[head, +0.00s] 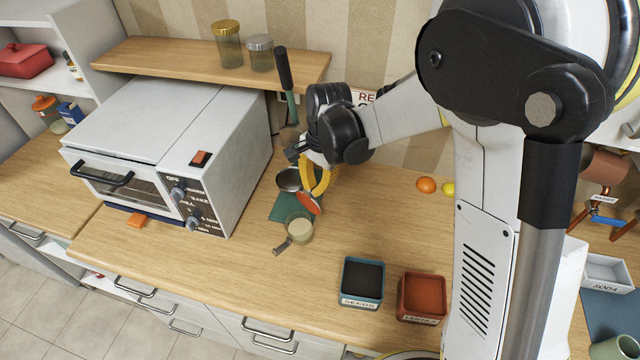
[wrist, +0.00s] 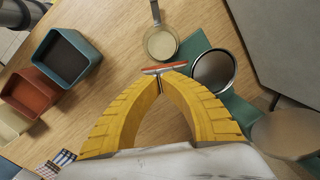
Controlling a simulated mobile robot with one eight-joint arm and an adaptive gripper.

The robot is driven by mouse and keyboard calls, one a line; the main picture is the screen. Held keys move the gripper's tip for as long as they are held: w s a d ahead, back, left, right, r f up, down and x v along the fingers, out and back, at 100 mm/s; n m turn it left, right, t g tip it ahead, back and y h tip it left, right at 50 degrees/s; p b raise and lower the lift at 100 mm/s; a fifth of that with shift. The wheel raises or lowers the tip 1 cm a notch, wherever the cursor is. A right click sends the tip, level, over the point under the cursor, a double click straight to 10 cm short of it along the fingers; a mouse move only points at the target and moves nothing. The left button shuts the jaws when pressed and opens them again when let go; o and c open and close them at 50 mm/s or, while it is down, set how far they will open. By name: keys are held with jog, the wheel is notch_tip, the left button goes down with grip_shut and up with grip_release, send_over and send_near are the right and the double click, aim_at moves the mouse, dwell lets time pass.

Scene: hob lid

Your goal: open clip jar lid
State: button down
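The clip jar (head: 299,231) stands on the wooden counter, its round mouth showing pale contents. It also shows in the wrist view (wrist: 160,44), with a clip arm sticking out from its far side. The red-edged lid (head: 307,203) stands tilted up at the jar's rim, on the gripper's side; in the wrist view the lid (wrist: 163,69) is nearly edge-on. My gripper (head: 316,195) has its yellow fingertips together right at the lid. In the wrist view the gripper (wrist: 160,79) shows no clear gap at the tips, and nothing is visibly pinched between them.
A dark round pot (wrist: 213,71) stands close beside the jar on a green board (head: 283,207). A toaster oven (head: 165,150) is to the left. Two open boxes, blue (head: 362,283) and red (head: 422,297), stand at the front right. The counter between is clear.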

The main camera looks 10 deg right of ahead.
jog(key=shift+s+a, duration=0.2)
jog(key=shift+w+d, duration=0.1)
jog(key=shift+w, duration=0.05)
